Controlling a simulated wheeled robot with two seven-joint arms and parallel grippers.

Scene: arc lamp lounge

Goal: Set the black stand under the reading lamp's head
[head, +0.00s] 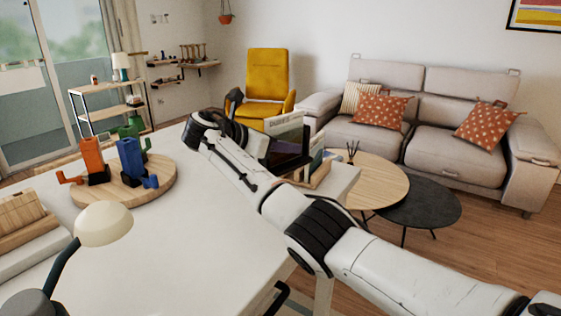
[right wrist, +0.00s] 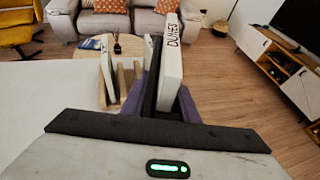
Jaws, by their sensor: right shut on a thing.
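The reading lamp (head: 104,224) stands at the front left of the white table, its cream head bent over the tabletop on a dark arm. My right gripper (head: 268,148) is at the table's far right edge, mostly hidden by its own arm. It is shut on what looks like the black stand (right wrist: 153,80), an upright dark panel. A white book (right wrist: 171,60) marked DUNES stands upright against it; its pale cover shows in the head view (head: 285,127). Purple parts flank both; I cannot tell what they belong to. My left gripper is out of view.
A wooden holder with books (head: 318,172) stands close right of the gripper. A round wooden board (head: 120,196) bears orange, blue and green figures at the back left. A wooden slatted object (head: 22,222) lies at the left edge. The white tabletop (head: 205,215) between is clear.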

